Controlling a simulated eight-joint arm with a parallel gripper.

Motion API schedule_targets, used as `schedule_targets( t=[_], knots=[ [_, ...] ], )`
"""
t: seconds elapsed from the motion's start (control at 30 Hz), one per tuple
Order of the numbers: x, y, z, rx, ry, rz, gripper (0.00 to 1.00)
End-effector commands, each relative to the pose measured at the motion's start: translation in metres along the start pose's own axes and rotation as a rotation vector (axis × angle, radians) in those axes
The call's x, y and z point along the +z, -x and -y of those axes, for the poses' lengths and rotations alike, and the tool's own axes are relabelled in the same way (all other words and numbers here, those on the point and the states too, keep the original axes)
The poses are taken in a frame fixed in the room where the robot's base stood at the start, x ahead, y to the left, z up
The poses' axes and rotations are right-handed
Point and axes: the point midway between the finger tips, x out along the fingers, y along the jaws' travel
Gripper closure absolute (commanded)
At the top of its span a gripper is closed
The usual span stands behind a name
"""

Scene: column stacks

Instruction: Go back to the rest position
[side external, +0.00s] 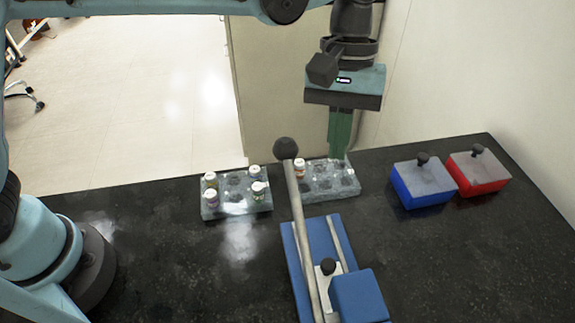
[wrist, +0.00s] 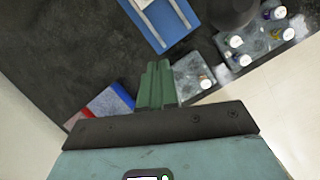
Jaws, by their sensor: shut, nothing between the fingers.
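My gripper (side external: 341,155) has green fingers pointing down, pressed together with nothing between them. In the side external view the fingertips are at or above the back right part of the right grey rack (side external: 330,193); I cannot tell whether they touch it. In the wrist view my gripper (wrist: 157,68) shows its shut fingers beside the same rack (wrist: 190,89). That rack holds one vial (side external: 299,169) at its back left, and its other visible places look empty.
The left rack (side external: 235,208) holds several vials. A blue press-like device (side external: 300,270) with a ball-topped lever (side external: 286,150) stands in front of the racks. A blue box (side external: 423,187) and a red box (side external: 480,172), both knobbed, stand right. The black bench is clear around them.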

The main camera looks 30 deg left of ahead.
Motion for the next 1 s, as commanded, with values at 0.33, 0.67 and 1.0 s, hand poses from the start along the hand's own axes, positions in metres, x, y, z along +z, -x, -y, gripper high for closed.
schedule_targets(
  t=[0.33,0.67,1.0],
  knots=[
    [-0.028,0.041,0.101,0.133,-0.098,-0.269,1.00],
    [-0.031,0.043,0.199,0.137,-0.203,-0.562,1.00],
    [-0.026,0.018,0.279,0.030,-0.299,-0.824,1.00]
  ],
)
